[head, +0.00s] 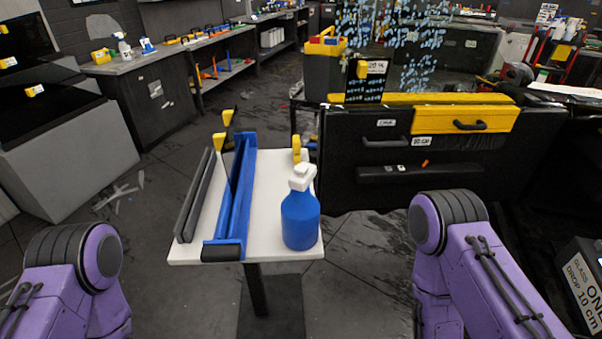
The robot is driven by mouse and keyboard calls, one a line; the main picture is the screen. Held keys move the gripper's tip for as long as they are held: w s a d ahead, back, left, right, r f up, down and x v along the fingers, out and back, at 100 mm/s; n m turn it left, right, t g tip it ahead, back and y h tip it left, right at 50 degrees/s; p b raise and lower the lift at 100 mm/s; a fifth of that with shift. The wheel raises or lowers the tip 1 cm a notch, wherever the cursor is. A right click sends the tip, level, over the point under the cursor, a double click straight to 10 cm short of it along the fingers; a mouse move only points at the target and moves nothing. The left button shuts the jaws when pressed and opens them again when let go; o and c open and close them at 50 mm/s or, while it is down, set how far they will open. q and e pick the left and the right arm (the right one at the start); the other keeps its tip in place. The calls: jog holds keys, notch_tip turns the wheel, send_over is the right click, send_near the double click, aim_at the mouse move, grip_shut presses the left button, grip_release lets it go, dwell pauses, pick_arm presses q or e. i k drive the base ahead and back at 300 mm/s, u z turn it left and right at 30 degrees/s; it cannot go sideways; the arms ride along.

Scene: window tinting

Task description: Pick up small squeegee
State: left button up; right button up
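A small white-topped table (266,243) stands in front of me. Small yellow-handled tools are at its far side: one (297,146) behind the spray bottle, and two (228,117) (219,141) near the far left corner. I cannot tell for sure which is the small squeegee; their lower parts are partly hidden. A long blue tool or holder (237,195) and a dark grey bar (196,196) lie lengthwise on the left half. A blue spray bottle (300,218) with a white head stands upright at right. Only my purple arm links show; neither gripper is in view.
A black cabinet (375,190) with a yellow drawer (464,121) stands close to the table's right. A workbench (150,66) with bottles is at back left, and a grey block (75,140) at left. The floor left of the table is mostly open, with scraps.

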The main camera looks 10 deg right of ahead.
aim_at(296, 138)
jog(key=u, duration=0.05)
jog(key=k, duration=0.1)
jog(key=z, duration=2.2)
jog(key=i, duration=1.2)
jog(key=u, duration=3.25)
